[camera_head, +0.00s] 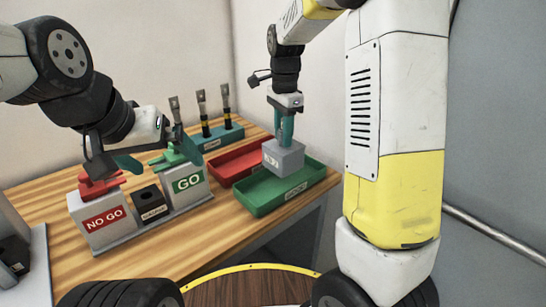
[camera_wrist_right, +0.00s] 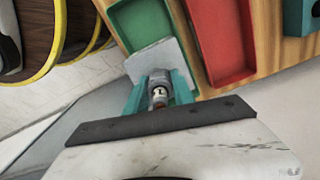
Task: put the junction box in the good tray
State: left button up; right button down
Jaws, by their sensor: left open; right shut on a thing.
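The grey junction box (camera_head: 283,158) is held by my right gripper (camera_head: 286,128), whose teal fingers are shut on its upper part. In the right wrist view the fingers (camera_wrist_right: 158,88) close around a metal stem on the grey box (camera_wrist_right: 150,58), with the green tray (camera_wrist_right: 140,22) beyond. My left gripper (camera_head: 128,163) is open and empty above the gauge stand at the left.
A red tray (camera_head: 238,162) adjoins the green tray. The NO GO block (camera_head: 105,220) and GO block (camera_head: 187,184) stand at the left with a black block (camera_head: 150,203) between them. A teal rack (camera_head: 215,138) with upright tools stands behind.

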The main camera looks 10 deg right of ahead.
jog(key=shift+f, duration=3.55)
jog(key=shift+f, duration=0.1)
jog(key=c, duration=1.1)
grip_release()
jog(key=shift+o, duration=0.2)
notch_tip(320, 180, up, 12)
jog(key=shift+r, duration=0.1)
jog(key=s+d+r+n+t+y, duration=0.1)
jog(key=s+n+t, duration=0.2)
jog(key=s+n, duration=0.4)
jog(key=s+d+r+n+t+y, duration=0.1)
jog(key=s+n, duration=0.6)
jog(key=s, duration=0.8)
jog(key=shift+d+r+t, duration=0.45)
jog(key=shift+r+t, duration=0.3)
jog(key=shift+t, duration=0.35)
